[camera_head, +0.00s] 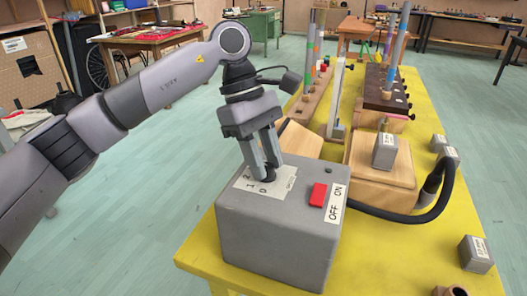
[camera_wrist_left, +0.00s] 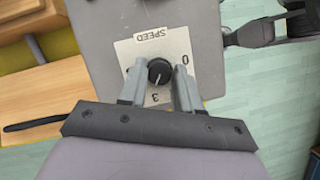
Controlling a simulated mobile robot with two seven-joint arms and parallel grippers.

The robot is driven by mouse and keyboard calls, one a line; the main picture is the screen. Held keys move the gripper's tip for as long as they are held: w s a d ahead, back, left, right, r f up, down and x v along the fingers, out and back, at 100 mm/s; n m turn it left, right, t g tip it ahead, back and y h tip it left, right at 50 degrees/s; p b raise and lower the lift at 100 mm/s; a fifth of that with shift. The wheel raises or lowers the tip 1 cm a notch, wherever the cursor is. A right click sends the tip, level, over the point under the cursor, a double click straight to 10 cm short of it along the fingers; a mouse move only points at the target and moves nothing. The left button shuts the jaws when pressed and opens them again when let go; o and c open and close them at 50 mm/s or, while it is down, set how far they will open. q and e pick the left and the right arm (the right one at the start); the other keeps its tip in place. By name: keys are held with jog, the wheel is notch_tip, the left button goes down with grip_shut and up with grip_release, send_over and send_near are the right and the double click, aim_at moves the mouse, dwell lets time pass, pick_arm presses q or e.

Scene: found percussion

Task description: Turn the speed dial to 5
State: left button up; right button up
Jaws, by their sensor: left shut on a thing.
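The grey control box (camera_head: 280,235) stands at the near end of the yellow table. Its black speed dial (camera_head: 268,179) sits on a white label plate (camera_head: 250,185). My left gripper (camera_head: 265,168) reaches down from above and is shut on the dial, a finger on each side. In the left wrist view the dial (camera_wrist_left: 159,71) lies between the fingertips of my left gripper (camera_wrist_left: 159,76). Its white pointer line points roughly towards the 3. The 0 and the word SPEED also show; the other numbers are hidden or too small to read. My right gripper is not in view.
A red switch (camera_head: 318,194) with an OFF/ON label is on the box's right side. A black hose (camera_head: 430,205) curves behind it. A wooden block (camera_head: 382,175) and several small grey blocks stand on the yellow table (camera_head: 390,265), with upright coloured tubes further back.

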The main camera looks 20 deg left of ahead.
pick_arm(q)
jog(key=m+g, duration=0.1)
jog(key=m, duration=0.2)
jog(key=shift+w+d+y+p, duration=0.1)
jog(key=shift+d+y+p, duration=0.05)
jog(key=shift+y+p, duration=0.2)
jog(key=m+g+y, duration=0.1)
jog(key=m, duration=0.2)
jog(key=shift+m+p, duration=0.3)
jog(key=shift+p, duration=0.1)
jog(key=m+p, duration=0.1)
jog(key=m, duration=0.1)
jog(key=m+y+p, duration=0.1)
jog(key=m, duration=0.1)
jog(key=shift+d+r+g+y, duration=0.1)
jog(key=shift+d+g+y, duration=0.05)
jog(key=shift+g+y, duration=0.15)
jog(key=shift+m+y+p, duration=0.25)
jog(key=shift+m+p, duration=0.2)
jog(key=shift+m, duration=0.75)
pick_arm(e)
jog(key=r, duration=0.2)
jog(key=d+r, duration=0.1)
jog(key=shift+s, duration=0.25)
pick_arm(q)
jog(key=shift+f, duration=0.2)
jog(key=o, duration=1)
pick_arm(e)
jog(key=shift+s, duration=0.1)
